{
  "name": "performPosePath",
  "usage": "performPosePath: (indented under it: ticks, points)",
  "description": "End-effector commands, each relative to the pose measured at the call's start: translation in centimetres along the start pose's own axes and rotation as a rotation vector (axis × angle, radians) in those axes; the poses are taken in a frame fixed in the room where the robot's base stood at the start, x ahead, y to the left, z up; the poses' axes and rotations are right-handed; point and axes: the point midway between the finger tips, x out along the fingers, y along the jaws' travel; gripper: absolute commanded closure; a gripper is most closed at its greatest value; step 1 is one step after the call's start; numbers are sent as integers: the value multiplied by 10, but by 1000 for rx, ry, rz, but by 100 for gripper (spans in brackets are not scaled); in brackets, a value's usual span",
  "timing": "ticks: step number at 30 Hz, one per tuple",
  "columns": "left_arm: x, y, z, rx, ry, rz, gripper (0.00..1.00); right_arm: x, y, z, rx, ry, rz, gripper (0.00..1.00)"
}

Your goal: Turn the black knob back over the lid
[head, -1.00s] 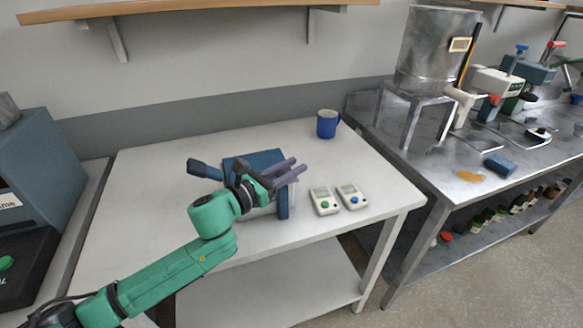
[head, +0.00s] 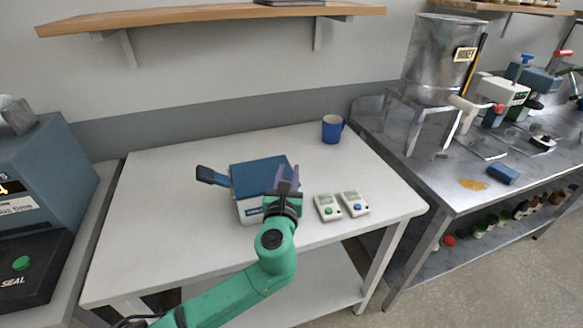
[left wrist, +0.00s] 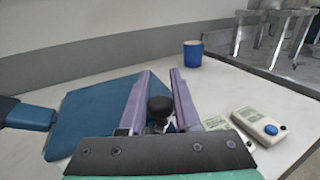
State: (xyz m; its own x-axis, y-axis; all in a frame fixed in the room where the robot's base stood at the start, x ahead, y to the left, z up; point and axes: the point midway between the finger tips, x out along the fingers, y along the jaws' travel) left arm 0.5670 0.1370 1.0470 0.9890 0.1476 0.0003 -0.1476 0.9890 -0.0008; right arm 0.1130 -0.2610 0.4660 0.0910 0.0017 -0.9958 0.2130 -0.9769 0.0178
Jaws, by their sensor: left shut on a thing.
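A white box with a blue lid (head: 262,174) stands on the white table, and the lid also shows in the left wrist view (left wrist: 95,112). A dark handle (head: 211,176) sticks out on the box's left side. My left gripper (head: 288,180) is at the box's right front, its purple fingers pointing away across the lid's right side. In the left wrist view the black knob (left wrist: 160,107) sits between the fingers, and the gripper is shut on it. The gripper hides the knob in the head view. My right gripper is not in view.
Two small white devices (head: 327,208) (head: 354,203) with coloured buttons lie just right of the gripper. A blue mug (head: 332,129) stands at the table's back right. The table's left part is clear. A metal bench (head: 450,185) with equipment is at the right.

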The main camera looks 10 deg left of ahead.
Motion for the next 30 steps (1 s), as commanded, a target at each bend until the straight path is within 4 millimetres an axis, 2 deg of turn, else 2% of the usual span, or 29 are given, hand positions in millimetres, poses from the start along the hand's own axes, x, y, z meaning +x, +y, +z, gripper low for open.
performPosePath:
  ticks: [3,12,21,30]
  points:
    - [0,2,5,-2,-1,110,100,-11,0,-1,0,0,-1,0]
    - [-2,10,3,-2,-1,395,100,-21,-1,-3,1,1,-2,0]
    - [-5,17,1,-2,-2,642,100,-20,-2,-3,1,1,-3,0]
    - [-8,21,1,-1,-1,785,100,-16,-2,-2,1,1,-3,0]
